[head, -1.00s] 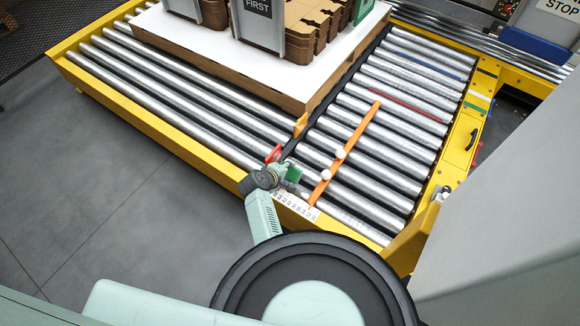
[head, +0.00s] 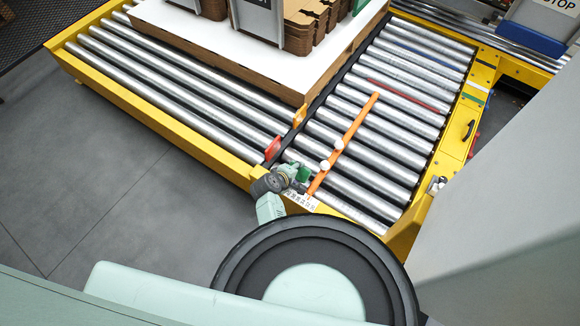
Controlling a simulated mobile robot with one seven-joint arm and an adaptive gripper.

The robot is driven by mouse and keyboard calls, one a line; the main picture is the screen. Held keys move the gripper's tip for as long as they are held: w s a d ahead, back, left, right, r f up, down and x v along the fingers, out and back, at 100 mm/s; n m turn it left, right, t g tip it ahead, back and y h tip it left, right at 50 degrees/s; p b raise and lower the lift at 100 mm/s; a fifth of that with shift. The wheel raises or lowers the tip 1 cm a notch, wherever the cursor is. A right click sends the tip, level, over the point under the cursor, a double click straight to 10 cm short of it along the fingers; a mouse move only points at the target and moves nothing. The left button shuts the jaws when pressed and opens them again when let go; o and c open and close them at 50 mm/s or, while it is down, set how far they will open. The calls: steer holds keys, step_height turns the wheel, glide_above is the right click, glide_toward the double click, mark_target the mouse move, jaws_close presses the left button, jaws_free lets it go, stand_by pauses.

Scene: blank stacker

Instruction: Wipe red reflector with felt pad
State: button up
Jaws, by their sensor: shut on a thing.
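The red reflector (head: 273,148) stands upright at the lower end of the dark rail between the two roller beds. My gripper (head: 295,173) is to the lower right of it, with a visible gap between them. The gripper is shut on a small green pad (head: 303,175), which appears to be the felt pad. The pad is above the near rollers, right of the reflector and apart from it. The fingers are small here and partly hidden by the wrist.
An orange bar (head: 357,122) with white knobs (head: 338,144) crosses the right rollers close to the pad. An orange marker (head: 299,116) stands beside the pallet (head: 265,75) corner. The yellow frame (head: 200,150) edges the rollers. Grey floor (head: 90,180) is clear at left.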

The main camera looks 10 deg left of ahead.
mark_target(306, 178)
steer(key=shift+s+d, duration=0.2)
steer(key=shift+d, duration=0.3)
steer(key=shift+s+d+p, duration=0.3)
steer(key=shift+d+p, duration=0.1)
steer(key=shift+d, duration=0.3)
steer(key=shift+s+d+p, duration=0.3)
steer(key=shift+d+p, duration=0.05)
steer(key=shift+d, duration=0.35)
steer(key=o, duration=0.3)
steer(key=c, duration=0.5)
steer(key=shift+w, duration=0.1)
steer(key=shift+c, duration=0.3)
